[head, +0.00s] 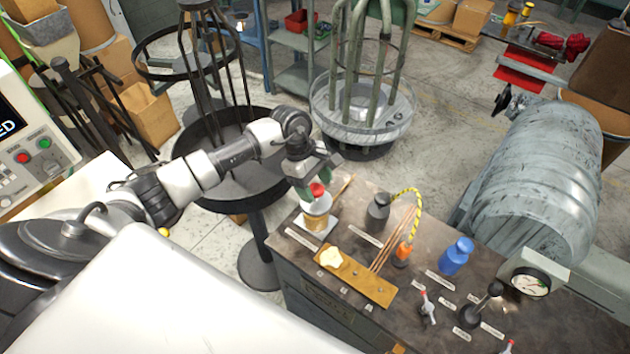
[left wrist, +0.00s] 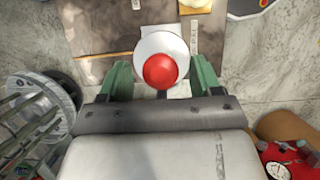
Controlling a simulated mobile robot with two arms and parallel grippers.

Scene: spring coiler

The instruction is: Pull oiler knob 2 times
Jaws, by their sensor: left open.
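The oiler has a red ball knob (head: 318,190) on top of a whitish body with an amber lower part (head: 316,219). It stands on a small pale plate at the bench's left corner. My left gripper (head: 313,190) is above the oiler and points down, its green fingers open. In the left wrist view the red knob (left wrist: 161,71) sits between the two green fingers (left wrist: 160,82), with a gap on both sides. The round white top (left wrist: 161,45) shows around and behind the knob. My right gripper is not in view.
The dark bench top (head: 350,225) also carries a dark grey bottle (head: 378,207), a blue bottle (head: 456,256), copper rods (head: 392,240), a wooden board (head: 372,286) and small levers (head: 427,308). A pressure gauge (head: 530,282) stands at right. A wire reel stand (head: 230,185) is behind my left arm.

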